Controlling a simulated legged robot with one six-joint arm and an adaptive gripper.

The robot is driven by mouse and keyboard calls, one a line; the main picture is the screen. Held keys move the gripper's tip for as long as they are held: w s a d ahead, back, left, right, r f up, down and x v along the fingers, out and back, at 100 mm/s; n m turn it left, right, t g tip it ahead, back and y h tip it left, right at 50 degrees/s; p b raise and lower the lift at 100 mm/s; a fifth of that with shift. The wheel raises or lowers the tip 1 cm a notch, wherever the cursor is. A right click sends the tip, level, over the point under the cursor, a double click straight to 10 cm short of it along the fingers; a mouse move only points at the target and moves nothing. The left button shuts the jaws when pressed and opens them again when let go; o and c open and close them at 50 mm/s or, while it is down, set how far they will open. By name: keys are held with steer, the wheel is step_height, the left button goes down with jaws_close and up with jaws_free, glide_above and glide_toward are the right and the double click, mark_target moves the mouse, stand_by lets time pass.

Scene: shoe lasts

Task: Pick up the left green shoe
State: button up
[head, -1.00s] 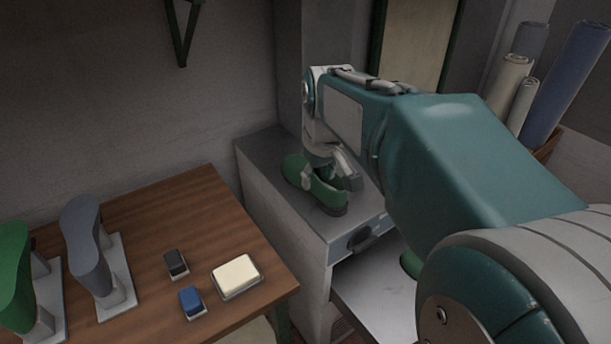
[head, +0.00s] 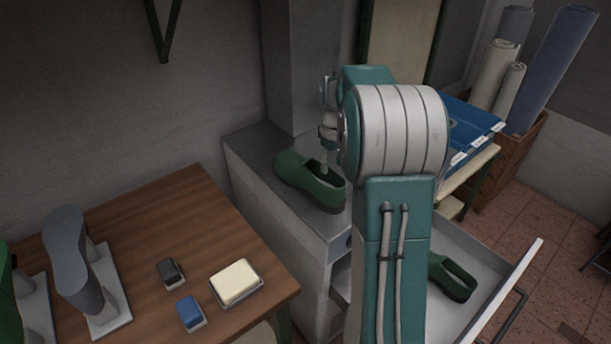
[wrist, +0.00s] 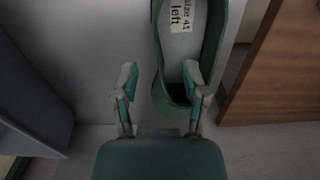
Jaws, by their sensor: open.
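A dark green shoe (head: 308,183) lies on top of the grey cabinet, its opening toward the front right. In the wrist view, the shoe (wrist: 161,96) shows its pale insole with a label reading "size 41 left". My gripper (wrist: 162,78) is open and empty, with its fingertips over the heel end. The right fingertip overlaps the heel opening, and the left one is outside the shoe. Contact cannot be told. In the head view my arm hides part of the gripper. A second green shoe (head: 453,277) lies in the open drawer (head: 480,250).
The grey cabinet (head: 245,155) stands beside a wooden table (head: 165,215). The table holds a grey last (head: 68,255), a green last and several small blocks. A blue tray (head: 470,130) and rolls (head: 555,75) stand behind at right.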

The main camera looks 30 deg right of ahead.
mark_target(329, 177)
steer(key=f, duration=0.5)
steer(key=shift+w+f, duration=0.35)
steer(key=shift+w, duration=0.05)
steer(key=shift+a, duration=0.1)
jaws_close()
